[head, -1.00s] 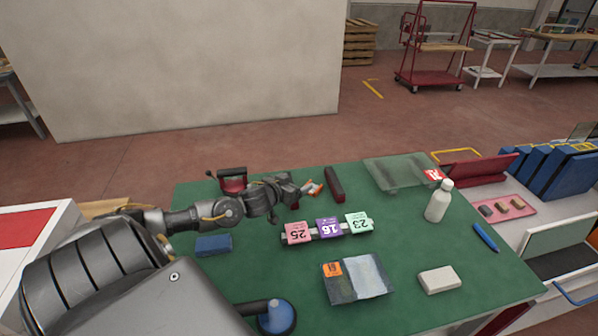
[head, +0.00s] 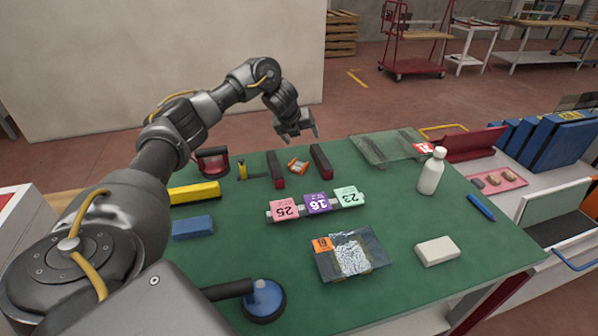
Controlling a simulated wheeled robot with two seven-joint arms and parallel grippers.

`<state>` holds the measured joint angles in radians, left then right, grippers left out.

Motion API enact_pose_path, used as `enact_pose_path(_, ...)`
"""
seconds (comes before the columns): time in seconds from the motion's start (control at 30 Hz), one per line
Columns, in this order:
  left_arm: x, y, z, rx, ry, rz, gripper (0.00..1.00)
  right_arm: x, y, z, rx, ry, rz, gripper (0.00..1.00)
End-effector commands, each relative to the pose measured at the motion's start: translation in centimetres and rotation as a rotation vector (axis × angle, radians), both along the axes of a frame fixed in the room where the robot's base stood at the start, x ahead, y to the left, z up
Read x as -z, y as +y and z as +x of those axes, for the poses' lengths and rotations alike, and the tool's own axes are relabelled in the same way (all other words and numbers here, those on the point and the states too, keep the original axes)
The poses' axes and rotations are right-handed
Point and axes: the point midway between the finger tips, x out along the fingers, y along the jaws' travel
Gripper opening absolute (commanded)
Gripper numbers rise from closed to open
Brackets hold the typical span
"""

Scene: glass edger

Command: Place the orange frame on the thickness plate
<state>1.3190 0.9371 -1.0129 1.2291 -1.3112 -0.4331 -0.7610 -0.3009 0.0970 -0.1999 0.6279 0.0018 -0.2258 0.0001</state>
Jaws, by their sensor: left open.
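A small orange piece (head: 298,166), which looks like the orange frame, lies at the back of the green table between two dark red bars. A row of numbered plates lies mid-table in front of it: pink 25 (head: 284,208), purple 16 (head: 318,204) and mint 23 (head: 349,197), their figures upside down to me. I cannot tell which is the thickness plate. My left gripper (head: 303,134) is open and empty, raised above and behind the orange piece, apart from it. My right gripper is not in view.
Dark red bars (head: 275,170) and (head: 321,161) flank the orange piece. A foil packet with an orange tag (head: 351,255), white block (head: 437,250), bottle (head: 431,173), glass sheet (head: 385,149), blue block (head: 193,228), yellow block (head: 194,193) and blue suction cup (head: 263,298) also lie around.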

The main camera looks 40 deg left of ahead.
Motion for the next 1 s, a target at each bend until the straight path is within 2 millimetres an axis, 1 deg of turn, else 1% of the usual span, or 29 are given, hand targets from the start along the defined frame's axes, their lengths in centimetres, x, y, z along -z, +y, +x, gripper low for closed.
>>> enact_pose_path(0.03,1.0,0.5,-1.4,0.096,0.071,0.06,0.78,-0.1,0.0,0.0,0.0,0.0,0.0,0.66)
enact_pose_path(0.1,1.8,0.8,-2.7,0.232,0.14,0.129,0.78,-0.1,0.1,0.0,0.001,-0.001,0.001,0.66)
enact_pose_path(0.2,2.2,0.8,-3.5,0.375,0.183,0.192,0.78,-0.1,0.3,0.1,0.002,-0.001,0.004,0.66)
enact_pose_path(0.3,2.2,0.7,-3.5,0.448,0.185,0.224,0.78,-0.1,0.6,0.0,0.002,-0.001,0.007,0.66)
enact_pose_path(0.47,2.3,0.7,-3.5,0.475,0.185,0.238,0.78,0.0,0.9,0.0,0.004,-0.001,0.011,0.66)
enact_pose_path(0.57,3.4,0.7,-3.1,0.474,0.185,0.235,0.78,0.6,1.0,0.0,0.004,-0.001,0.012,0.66)
enact_pose_path(0.67,5.1,0.8,-2.6,0.473,0.187,0.234,0.78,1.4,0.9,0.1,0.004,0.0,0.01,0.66)
enact_pose_path(0.83,6.7,1.1,-1.7,0.472,0.187,0.234,0.78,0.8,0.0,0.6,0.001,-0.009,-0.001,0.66)
enact_pose_path(1.0,7.4,1.1,-1.4,0.471,0.184,0.236,0.78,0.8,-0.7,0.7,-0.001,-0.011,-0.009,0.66)
